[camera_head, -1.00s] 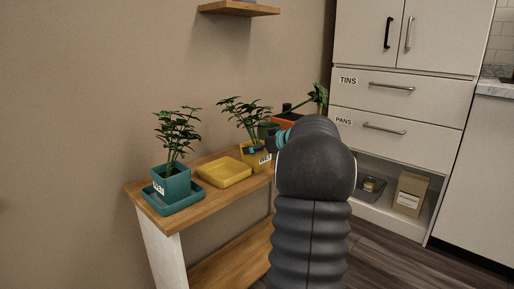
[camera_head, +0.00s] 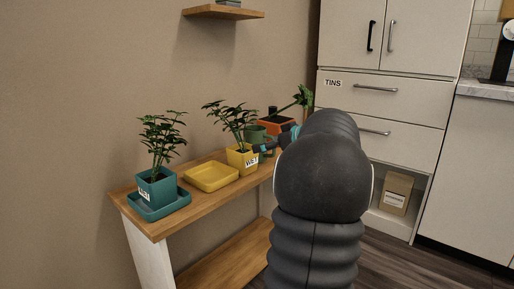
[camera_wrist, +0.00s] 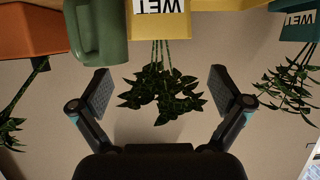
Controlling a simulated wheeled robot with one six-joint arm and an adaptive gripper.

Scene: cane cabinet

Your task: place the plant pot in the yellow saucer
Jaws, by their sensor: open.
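The yellow plant pot (camera_head: 236,157), with a leafy plant and a WET label, stands upright on the wooden bench. It is just right of the square yellow saucer (camera_head: 211,187), which is empty. In the wrist view, which is upside down, the yellow pot (camera_wrist: 142,28) is at the top middle with its plant (camera_wrist: 162,95) hanging down in the picture. My gripper (camera_wrist: 160,88) is open and empty, its fingers apart on either side of the plant's foliage in that view. In the head view my gripper (camera_head: 264,148) is by the pot's right side, partly hidden by my arm.
A teal pot (camera_head: 152,190) with a plant sits in a teal saucer (camera_head: 165,208) at the bench's left end. A green vessel (camera_head: 254,133) and an orange pot (camera_head: 276,122) stand behind and right of the yellow pot. A wall shelf (camera_head: 222,14) is above.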

